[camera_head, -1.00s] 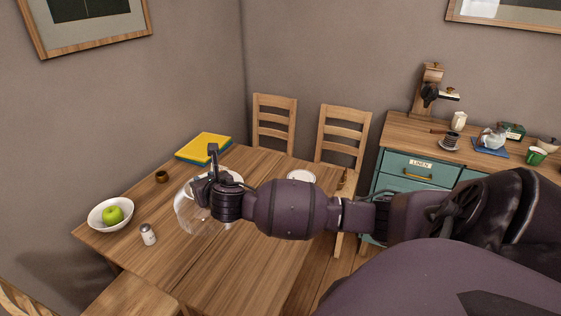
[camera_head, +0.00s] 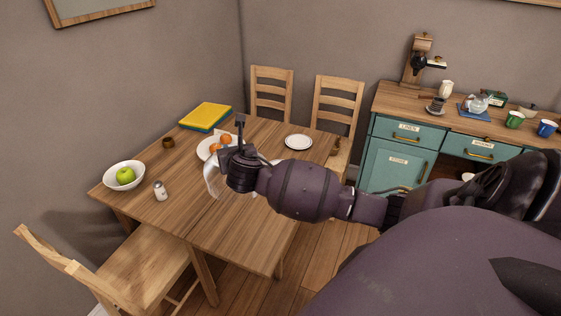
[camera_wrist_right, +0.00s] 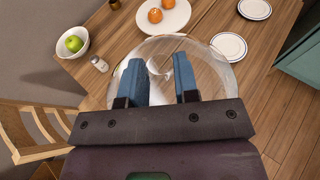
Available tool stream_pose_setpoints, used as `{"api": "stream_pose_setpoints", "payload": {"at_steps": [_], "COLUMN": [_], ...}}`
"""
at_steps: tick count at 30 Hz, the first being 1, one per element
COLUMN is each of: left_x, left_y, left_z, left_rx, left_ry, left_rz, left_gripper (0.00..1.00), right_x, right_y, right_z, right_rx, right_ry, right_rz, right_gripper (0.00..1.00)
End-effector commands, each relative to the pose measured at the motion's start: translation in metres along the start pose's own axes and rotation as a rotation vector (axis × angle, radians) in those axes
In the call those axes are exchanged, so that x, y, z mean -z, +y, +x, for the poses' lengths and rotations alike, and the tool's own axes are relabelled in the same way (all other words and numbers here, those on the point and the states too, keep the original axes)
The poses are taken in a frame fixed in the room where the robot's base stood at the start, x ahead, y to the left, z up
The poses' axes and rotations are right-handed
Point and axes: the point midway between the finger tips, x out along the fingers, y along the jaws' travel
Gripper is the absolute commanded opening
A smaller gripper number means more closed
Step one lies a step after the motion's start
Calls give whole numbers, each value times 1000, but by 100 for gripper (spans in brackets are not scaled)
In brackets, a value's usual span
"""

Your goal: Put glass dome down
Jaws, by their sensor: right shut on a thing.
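My right gripper (camera_head: 238,160) is shut on the clear glass dome (camera_head: 212,182) and holds it over the wooden dining table. In the right wrist view, the two blue-grey fingers of the gripper (camera_wrist_right: 159,75) reach onto the dome (camera_wrist_right: 215,75). The exact grip point and the gap between the dome's rim and the table are hard to tell. A white plate with oranges (camera_head: 203,151) lies just beyond the dome; in the wrist view this plate (camera_wrist_right: 176,20) shows past the dome's far edge. My left gripper is not in view.
The dining table (camera_head: 250,235) has clear room at its front. On it are a bowl with a green apple (camera_head: 124,175), a shaker (camera_head: 160,190), a small brown cup (camera_head: 168,142), yellow-topped books (camera_head: 206,116) and an empty plate (camera_head: 298,142). Chairs and a teal cabinet (camera_head: 398,165) stand around.

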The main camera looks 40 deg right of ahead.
Motion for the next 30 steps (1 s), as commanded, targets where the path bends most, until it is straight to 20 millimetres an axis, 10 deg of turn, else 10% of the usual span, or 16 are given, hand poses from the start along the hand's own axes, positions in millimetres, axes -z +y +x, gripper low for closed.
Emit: {"api": "stream_pose_setpoints", "payload": {"at_steps": [8, 30], "left_x": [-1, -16], "left_y": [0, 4], "left_z": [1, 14], "left_rx": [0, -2], "left_ry": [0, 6], "left_rz": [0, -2], "left_gripper": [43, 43], "right_x": [16, 148], "right_y": [-9, -9], "right_z": [5, 46], "right_rx": [37, 34], "right_ry": [0, -2], "right_rz": [13, 10], "right_gripper": [0, 0]}}
